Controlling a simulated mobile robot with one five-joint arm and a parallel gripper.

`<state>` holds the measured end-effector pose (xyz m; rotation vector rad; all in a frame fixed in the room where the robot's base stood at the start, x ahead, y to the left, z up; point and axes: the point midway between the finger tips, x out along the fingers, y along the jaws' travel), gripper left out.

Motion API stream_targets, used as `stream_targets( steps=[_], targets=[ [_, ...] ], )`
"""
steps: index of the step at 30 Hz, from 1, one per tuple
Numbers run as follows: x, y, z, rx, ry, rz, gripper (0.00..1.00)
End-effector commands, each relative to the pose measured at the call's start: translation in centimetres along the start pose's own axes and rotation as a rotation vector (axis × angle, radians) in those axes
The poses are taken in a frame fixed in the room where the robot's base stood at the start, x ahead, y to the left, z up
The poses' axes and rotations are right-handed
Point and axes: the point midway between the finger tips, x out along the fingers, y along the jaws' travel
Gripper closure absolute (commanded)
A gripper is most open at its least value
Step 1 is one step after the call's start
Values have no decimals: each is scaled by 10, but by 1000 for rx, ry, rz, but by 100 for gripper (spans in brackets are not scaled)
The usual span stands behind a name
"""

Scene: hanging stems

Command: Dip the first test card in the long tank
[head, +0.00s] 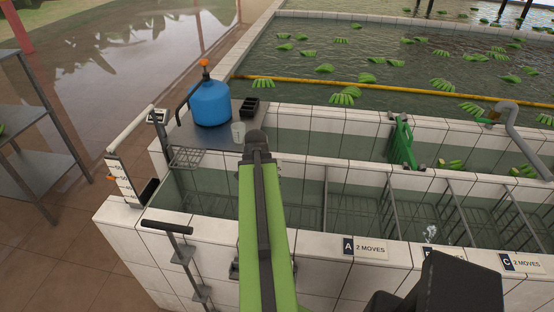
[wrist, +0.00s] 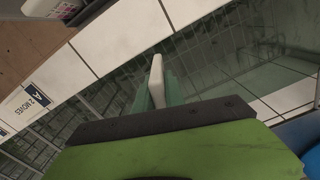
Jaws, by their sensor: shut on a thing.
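My gripper (wrist: 157,92) shows in the wrist view, its two pale green fingers shut on a narrow white piece, seen edge-on, that looks like the test card (wrist: 156,70). The card points away from the wrist, above or at the water of the long tank (wrist: 225,60); I cannot tell whether it touches the water. In the head view the long tank (head: 213,203) runs left to right behind its tiled front wall. My green arm reaches over it and hides the gripper and card there.
Wire racks (head: 390,212) stand in the tank, behind the "A 2 MOVES" sign (head: 362,247). A blue jug (head: 209,102), a clear cup (head: 238,132) and a black tray (head: 249,106) stand on the back-left ledge. A marked white board (head: 122,178) stands at the left corner.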

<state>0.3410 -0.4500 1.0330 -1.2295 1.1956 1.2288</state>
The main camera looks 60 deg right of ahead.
Motion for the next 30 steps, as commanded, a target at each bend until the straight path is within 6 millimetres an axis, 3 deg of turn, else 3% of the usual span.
stream_targets(
  steps=[5, 12, 15, 20, 30],
  targets=[
    [-16, -4, -44, 295, 0, 0, 100],
    [-39, -4, -127, 954, 0, 0, 100],
    [-44, -2, -149, 1154, 0, 0, 100],
    [-46, 1, -160, 1286, 0, 0, 100],
    [-29, 2, -159, 1290, 0, 0, 100]
  ],
)
